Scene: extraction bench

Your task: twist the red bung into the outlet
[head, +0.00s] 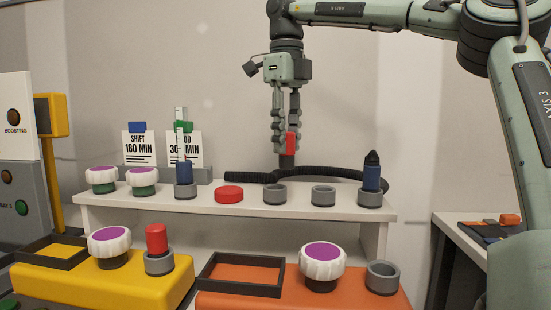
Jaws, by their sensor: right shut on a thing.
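My right gripper (286,138) points down above the back shelf and is shut on a red piece (291,144) with a dark lower end, which looks like a red bung. It is held above the shelf, near the dark hose. Another red bung (156,238) stands upright in a grey collar (159,263) on the yellow block. An empty grey collar (383,277), open at the top, is on the orange block. Two more empty grey collars (275,194) (323,195) stand on the shelf. I cannot tell which is the outlet. My left gripper is not in view.
The shelf (235,214) also holds a flat red cap (229,195), two blue pieces in collars (184,172) (371,178), and white-purple knobs (102,180). A black hose (335,173) lies behind. Knobs stand on the yellow (100,288) and orange (345,301) blocks.

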